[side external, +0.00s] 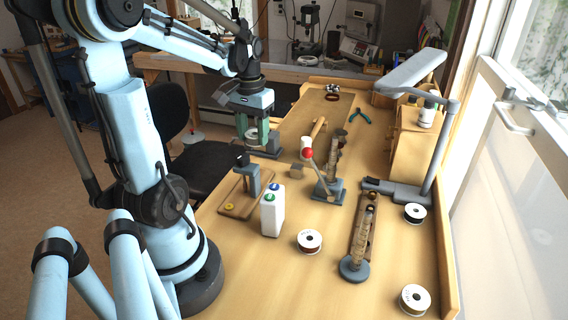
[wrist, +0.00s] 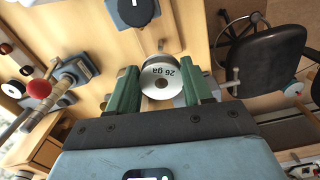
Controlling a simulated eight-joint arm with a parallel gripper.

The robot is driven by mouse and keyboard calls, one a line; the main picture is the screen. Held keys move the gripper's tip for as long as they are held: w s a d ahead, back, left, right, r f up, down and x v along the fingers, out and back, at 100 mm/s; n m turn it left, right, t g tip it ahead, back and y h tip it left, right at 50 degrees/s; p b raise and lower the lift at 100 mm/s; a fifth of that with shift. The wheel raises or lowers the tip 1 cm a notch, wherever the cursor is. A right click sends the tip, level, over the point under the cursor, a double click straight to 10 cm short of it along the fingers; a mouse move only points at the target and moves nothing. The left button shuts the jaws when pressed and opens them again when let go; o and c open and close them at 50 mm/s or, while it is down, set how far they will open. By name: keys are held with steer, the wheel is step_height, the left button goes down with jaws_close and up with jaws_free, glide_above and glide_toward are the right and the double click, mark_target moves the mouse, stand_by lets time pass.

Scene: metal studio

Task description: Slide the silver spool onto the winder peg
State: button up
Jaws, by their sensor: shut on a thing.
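The silver spool (wrist: 161,82) has a white face marked "26 ga" and a centre hole; it also shows in the side view (side external: 252,136). My gripper (wrist: 162,88) is shut on it, one green finger on each side; the gripper also shows in the side view (side external: 253,132). A grey block (side external: 270,142), which looks like the winder, stands at the bench's left edge right by the fingers. A crank-like metal piece (wrist: 232,82) shows right of the fingers in the wrist view. The peg is not clearly visible, so I cannot tell whether the spool is on it.
A red-knobbed lever tool (side external: 308,154) is to the right. A white bottle (side external: 273,213), a copper spool (side external: 309,241) and a ring stick (side external: 361,238) stand nearer. A chair (side external: 205,158) is beside the bench.

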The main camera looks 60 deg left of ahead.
steer(key=shift+f, duration=2.9)
steer(key=shift+f, duration=2.05)
steer(key=o, duration=1.1)
steer(key=shift+r, duration=0.1)
steer(key=shift+r, duration=5.95)
